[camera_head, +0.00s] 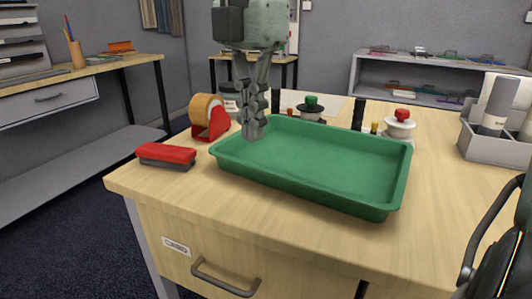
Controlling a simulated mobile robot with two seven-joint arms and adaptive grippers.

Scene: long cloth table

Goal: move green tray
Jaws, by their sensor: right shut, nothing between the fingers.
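The green tray (310,165) is shallow and rectangular, empty, and lies flat on the light wooden table near its front edge. My right gripper (252,133) comes down from the top of the picture and points downward at the tray's far left corner. Its fingers are shut together with nothing visible between them. The fingertips overlap the tray's rim in the picture; whether they touch it I cannot tell. My left gripper is not in view.
A red stapler (166,154) and a tape dispenser (208,117) stand left of the tray. Stamps with green (311,102) and red (401,117) knobs stand behind it. A grey caddy (490,145) is at the right. A dark object (503,245) fills the lower right edge.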

